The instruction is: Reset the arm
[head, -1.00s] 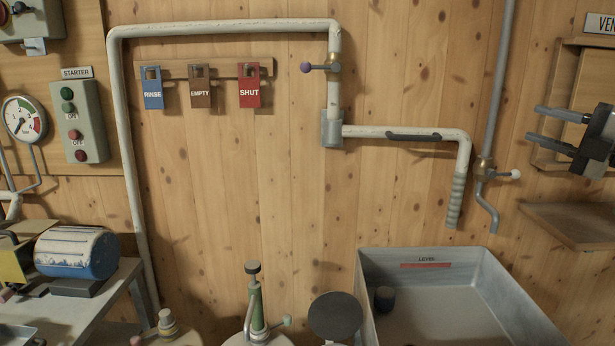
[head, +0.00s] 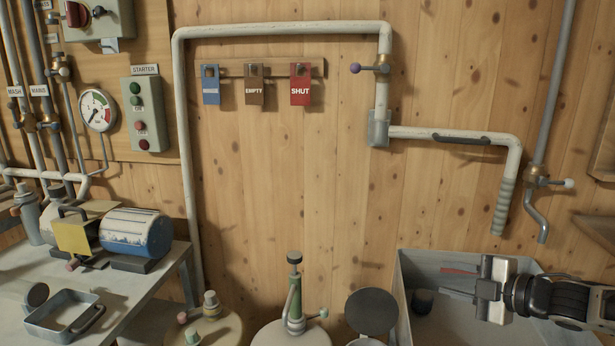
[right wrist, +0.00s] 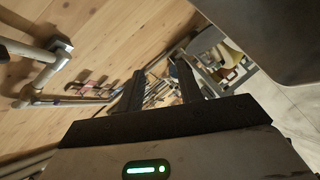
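My right gripper (head: 458,282) comes in from the right in the head view, over the grey trough (head: 402,300), with its fingers toward the left. In the right wrist view its two dark fingers (right wrist: 157,72) stand apart with nothing held between them. My left gripper and left arm are not in view.
A bent grey pipe with a spout (head: 505,200) hangs above the trough. Rinse, empty and shut tags (head: 300,84) hang on the wall. A green pump (head: 296,300) stands left of the trough, and a side table (head: 150,285) with a blue motor (head: 136,235) is at the left.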

